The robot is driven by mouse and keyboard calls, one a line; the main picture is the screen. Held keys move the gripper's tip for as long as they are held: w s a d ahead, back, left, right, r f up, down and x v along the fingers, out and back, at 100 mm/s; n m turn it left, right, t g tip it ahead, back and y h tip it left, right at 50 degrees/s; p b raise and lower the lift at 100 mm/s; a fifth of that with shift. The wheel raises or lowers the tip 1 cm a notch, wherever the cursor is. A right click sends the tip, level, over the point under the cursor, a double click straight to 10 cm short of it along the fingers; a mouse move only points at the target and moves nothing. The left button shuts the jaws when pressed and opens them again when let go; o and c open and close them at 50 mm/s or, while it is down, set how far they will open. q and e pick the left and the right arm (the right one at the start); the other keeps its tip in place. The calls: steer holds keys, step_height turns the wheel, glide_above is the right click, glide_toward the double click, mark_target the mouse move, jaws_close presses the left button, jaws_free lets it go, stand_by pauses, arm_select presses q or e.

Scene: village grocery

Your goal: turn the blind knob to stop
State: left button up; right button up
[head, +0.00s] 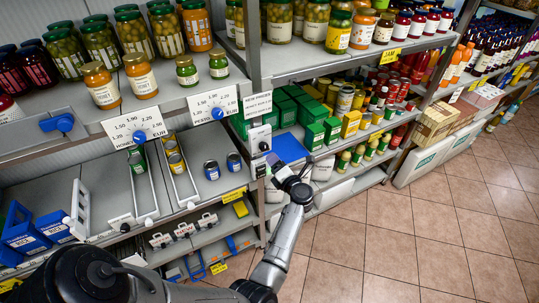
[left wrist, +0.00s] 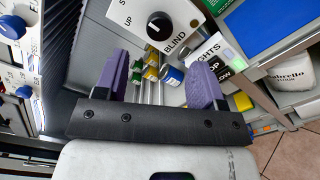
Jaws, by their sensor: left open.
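The blind knob is a round black knob (left wrist: 160,26) on a white panel marked BLIND and UP, near the top of the left wrist view. A small pale mark shows on the knob, but I cannot tell its setting. In the head view the small white panel (head: 259,133) sits on the shelf post, with a dark knob low on it. My left gripper (head: 278,169) is just below and right of that panel. In the left wrist view its purple fingers (left wrist: 162,66) are spread apart with nothing between them, and the knob lies beyond them. My right gripper is not in view.
A blue panel (head: 290,148) is right beside my left gripper. Green boxes (head: 312,134) stand to the right. The tiled floor (head: 400,230) is clear.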

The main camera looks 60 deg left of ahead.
arm_select(q)
steer(key=shift+s+d, duration=0.15)
steer(key=shift+d, duration=1.25)
steer(key=shift+s+d, duration=0.1)
steer(key=shift+d, duration=1.3)
